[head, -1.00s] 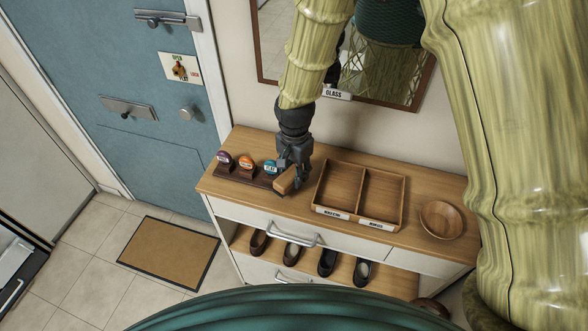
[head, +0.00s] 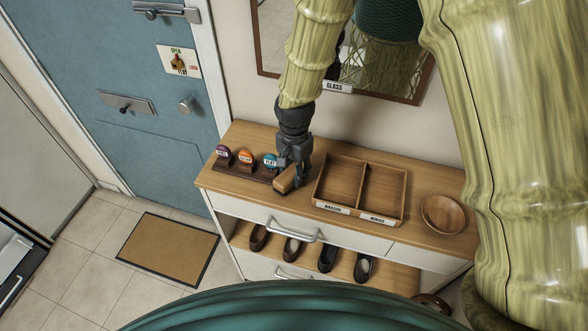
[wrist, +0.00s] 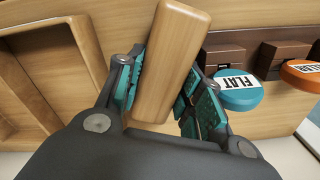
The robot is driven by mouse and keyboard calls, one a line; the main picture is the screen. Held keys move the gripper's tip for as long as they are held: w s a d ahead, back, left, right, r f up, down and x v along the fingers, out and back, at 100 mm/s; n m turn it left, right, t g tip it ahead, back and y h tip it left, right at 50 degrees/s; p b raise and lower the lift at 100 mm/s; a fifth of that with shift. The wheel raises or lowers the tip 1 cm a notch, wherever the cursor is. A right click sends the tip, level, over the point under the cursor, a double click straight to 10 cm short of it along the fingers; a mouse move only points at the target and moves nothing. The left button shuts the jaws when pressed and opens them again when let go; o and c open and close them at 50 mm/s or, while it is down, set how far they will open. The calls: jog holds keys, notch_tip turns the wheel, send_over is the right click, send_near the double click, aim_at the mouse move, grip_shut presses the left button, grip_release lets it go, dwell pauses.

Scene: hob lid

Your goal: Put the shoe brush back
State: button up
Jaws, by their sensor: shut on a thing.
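The shoe brush (head: 286,181) shows as a light wooden block, and it fills the middle of the wrist view (wrist: 167,62). My gripper (head: 294,172) is shut on it, with a teal-padded finger on each side of the wood. The brush is over the cabinet top, between the dark stand and the divided tray; I cannot tell whether it touches the top. The dark stand (head: 235,172) carries round purple, orange and teal labels. The teal one (wrist: 237,90) reads FLAT and lies just right of my gripper in the wrist view. Any bristles are hidden.
A wooden tray (head: 363,188) with two empty compartments and front labels sits right of my gripper. A round wooden bowl (head: 443,214) stands farther right. A mirror (head: 400,85) hangs behind. Several shoes are on the open shelf (head: 308,262) below the drawer (head: 285,222).

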aim_at(294, 169)
jog(key=o, duration=1.2)
notch_tip(294, 169, up, 12)
